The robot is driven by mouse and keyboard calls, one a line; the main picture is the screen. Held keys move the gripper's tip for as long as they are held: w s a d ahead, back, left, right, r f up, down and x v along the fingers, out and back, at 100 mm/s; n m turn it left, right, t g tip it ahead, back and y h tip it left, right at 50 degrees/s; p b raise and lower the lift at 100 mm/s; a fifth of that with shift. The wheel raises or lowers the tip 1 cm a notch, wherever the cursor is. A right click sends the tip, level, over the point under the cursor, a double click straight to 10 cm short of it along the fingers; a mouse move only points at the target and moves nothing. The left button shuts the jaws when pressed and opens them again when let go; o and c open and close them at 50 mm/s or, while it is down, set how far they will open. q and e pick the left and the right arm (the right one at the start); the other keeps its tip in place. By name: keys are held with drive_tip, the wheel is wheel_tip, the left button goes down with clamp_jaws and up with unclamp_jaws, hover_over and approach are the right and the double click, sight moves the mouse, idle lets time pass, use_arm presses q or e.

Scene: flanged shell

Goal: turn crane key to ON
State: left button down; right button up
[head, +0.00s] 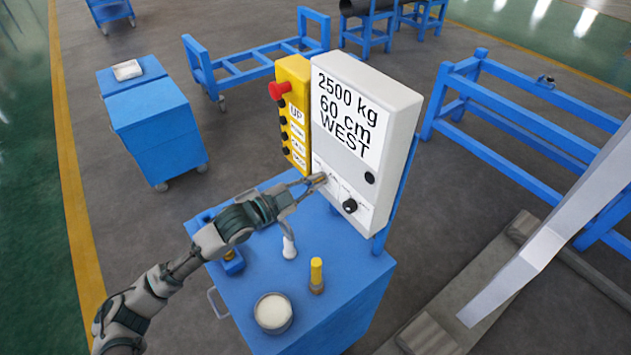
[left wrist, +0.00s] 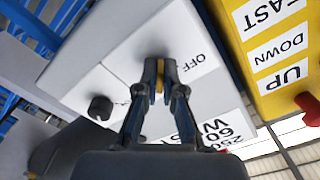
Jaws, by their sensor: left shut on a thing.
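The white control box (head: 400,100) stands upright on the blue cart, with "2500 kg 60 cm WEST" on its face. It also fills the middle of the left wrist view (left wrist: 120,50). My left gripper (head: 318,180) reaches the lower left of this face. In the left wrist view its fingers (left wrist: 160,68) are shut on the small yellow-brown crane key (left wrist: 160,92), which is mostly hidden between them. An "OFF" label (left wrist: 198,58) shows beside the fingertips. No ON label can be read, so the key's exact angle cannot be told. My right gripper is not in view.
A black knob (head: 350,205) sits right of the key on the box. The yellow pendant (head: 293,115) with a red button stands at its left. The blue cart top (head: 330,300) holds a round container (head: 273,313), a yellow-topped item (head: 316,275) and a white bottle (head: 289,247).

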use_arm(q)
drive_tip(key=shift+f+m, duration=0.2)
drive_tip(key=shift+m, duration=0.3)
drive_tip(key=c, duration=1.4)
unclamp_jaws()
drive_tip(key=shift+s, duration=0.1)
drive_tip(key=shift+o, duration=0.4)
drive_tip(key=shift+s+a+r, duration=0.1)
drive_tip(key=shift+r, duration=0.05)
drive_tip(key=shift+a, duration=0.1)
drive_tip(key=v, duration=1.2)
